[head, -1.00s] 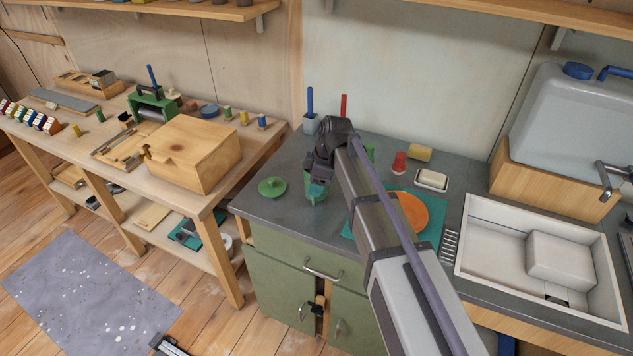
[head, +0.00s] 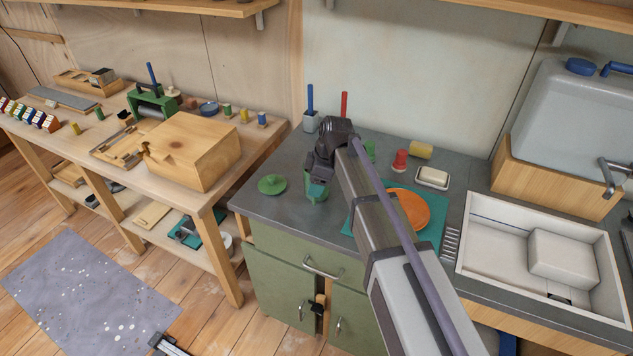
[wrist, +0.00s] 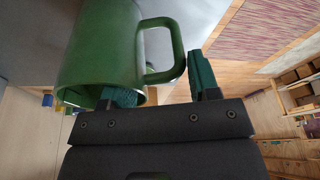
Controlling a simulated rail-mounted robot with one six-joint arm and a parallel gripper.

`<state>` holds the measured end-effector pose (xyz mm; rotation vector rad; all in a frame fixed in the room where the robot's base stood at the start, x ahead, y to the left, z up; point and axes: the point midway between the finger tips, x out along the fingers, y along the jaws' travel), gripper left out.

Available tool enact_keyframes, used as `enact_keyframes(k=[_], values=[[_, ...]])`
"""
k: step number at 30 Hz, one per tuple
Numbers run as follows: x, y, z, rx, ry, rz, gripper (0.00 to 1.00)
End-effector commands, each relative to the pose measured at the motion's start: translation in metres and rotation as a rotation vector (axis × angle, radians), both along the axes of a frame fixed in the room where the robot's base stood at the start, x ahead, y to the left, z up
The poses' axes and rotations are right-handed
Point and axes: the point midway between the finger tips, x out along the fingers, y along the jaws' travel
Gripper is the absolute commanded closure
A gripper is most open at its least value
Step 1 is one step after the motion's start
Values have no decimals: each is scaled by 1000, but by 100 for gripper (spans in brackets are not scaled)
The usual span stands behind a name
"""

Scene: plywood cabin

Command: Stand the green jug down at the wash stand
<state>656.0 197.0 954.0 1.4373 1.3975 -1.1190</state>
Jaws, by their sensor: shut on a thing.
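The green jug (head: 314,193) is at the left part of the grey counter, partly hidden by my arm. In the wrist view the jug (wrist: 100,50) is large, with its open mouth toward me and its handle on the right. My gripper (wrist: 160,88) is shut on the jug's wall: one finger is at the inside of the mouth, the other outside by the handle. In the head view my gripper (head: 317,182) comes down on the jug from above. I cannot tell whether the jug's base touches the counter.
A green lid (head: 271,185) lies left of the jug. An orange plate (head: 408,208) on a teal mat (head: 433,230), a red item (head: 400,161), a soap dish (head: 433,178) and a white sink (head: 490,250) are to the right.

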Motion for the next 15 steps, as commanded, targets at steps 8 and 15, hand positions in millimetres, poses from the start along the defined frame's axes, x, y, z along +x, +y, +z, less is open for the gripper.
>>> enact_keyframes(k=[8,15], values=[[0,0,-5,0,0,0,100],[0,0,-4,0,0,0,42]])
